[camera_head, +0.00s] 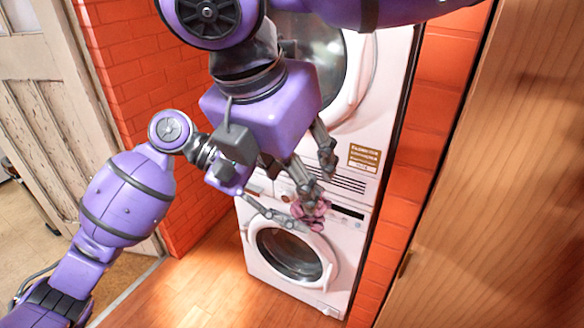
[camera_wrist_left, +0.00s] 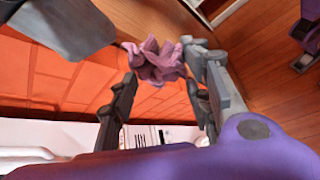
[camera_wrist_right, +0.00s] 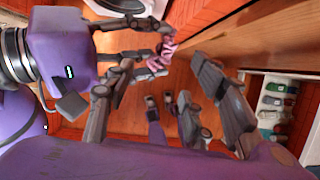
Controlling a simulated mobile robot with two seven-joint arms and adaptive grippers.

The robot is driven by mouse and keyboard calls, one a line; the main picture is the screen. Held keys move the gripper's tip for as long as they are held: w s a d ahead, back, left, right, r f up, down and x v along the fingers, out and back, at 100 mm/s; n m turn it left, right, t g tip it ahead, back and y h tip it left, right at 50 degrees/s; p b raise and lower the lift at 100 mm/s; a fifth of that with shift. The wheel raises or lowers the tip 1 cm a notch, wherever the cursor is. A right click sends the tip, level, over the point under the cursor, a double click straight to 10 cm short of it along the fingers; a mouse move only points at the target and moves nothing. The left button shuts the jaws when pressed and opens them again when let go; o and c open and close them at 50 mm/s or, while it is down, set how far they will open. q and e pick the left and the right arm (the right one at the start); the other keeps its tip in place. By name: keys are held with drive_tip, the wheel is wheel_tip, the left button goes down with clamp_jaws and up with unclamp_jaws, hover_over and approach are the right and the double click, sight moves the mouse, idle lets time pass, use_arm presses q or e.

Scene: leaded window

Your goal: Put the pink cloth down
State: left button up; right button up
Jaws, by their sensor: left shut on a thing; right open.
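The pink cloth (camera_head: 313,213) is crumpled and hangs in the air in front of the white machines. My left gripper (camera_head: 296,212) is shut on it. The left wrist view shows the cloth (camera_wrist_left: 153,62) bunched at the fingertips. The right wrist view shows the cloth (camera_wrist_right: 162,52) too, at the tips of my left gripper's fingers. My right gripper (camera_head: 318,178) is open, with its fingers just above the cloth in the head view. In its own wrist view my right gripper (camera_wrist_right: 150,85) has its fingers apart and nothing between them. The cloth's underside is hidden.
A lower white machine (camera_head: 254,262) with a round door stands under a second white machine (camera_head: 392,95). Orange brick walls (camera_head: 135,60) flank them. A wooden panel (camera_head: 500,200) fills the right. The wooden floor (camera_head: 200,298) is clear. A shelf holds rolled items (camera_wrist_right: 270,102).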

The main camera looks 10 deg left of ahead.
sight(315, 222)
drive_tip(key=x, duration=1.2)
drive_tip(key=shift+c, duration=0.5)
drive_tip(key=shift+r, duration=0.1)
drive_tip(key=c, duration=1.1)
use_arm(q)
drive_tip(key=o, duration=1.1)
use_arm(e)
clamp_jaws()
